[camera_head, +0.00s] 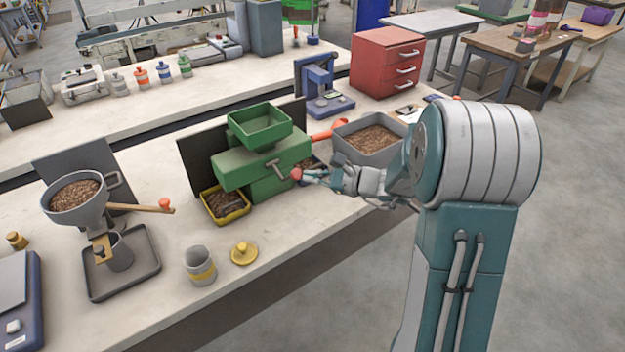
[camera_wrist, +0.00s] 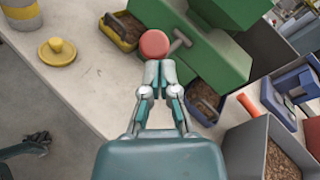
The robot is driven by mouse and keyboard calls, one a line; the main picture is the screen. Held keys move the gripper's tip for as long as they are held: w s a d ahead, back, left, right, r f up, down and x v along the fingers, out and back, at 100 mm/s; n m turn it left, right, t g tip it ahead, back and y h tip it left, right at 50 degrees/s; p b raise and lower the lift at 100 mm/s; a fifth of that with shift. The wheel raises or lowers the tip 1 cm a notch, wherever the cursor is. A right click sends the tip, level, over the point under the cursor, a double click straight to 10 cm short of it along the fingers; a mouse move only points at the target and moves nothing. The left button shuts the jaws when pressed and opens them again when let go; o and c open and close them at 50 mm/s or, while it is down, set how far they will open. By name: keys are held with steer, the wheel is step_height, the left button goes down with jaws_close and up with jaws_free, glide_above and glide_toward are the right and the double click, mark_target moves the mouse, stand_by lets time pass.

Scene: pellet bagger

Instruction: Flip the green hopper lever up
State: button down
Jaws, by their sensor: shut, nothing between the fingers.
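The green hopper machine (camera_head: 262,158) stands on the bench with a square green hopper (camera_head: 260,125) on top. A red ball knob (camera_head: 296,174) sits at its front right, beside a grey T-shaped handle (camera_head: 276,168). The knob also shows in the wrist view (camera_wrist: 156,44), where it hides any shaft behind it. My gripper (camera_head: 306,177) is shut and empty, its fingertips (camera_wrist: 160,66) just at the near side of the knob. I cannot tell whether they touch it.
A yellow tray of pellets (camera_head: 244,211) sits below the machine's left end. A grey bin of pellets (camera_head: 346,151) stands close to the right, with an orange-red bar (camera_head: 328,130) beside it. A yellow lid (camera_head: 243,254) and can (camera_head: 200,266) stand in front. The bench front right of them is clear.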

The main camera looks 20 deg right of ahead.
steer(key=w+a+r+m+g+h, duration=0.1)
steer(key=w+r+m+g+h, duration=0.1)
steer(key=w+r+g, duration=0.2)
step_height(320, 180, up, 4)
steer(key=shift+w+a+f+h, duration=0.25)
steer(key=shift+w+a+h, duration=0.15)
steer(key=shift+w, duration=0.2)
steer(key=shift+r, duration=0.8)
steer(key=shift+d, duration=0.1)
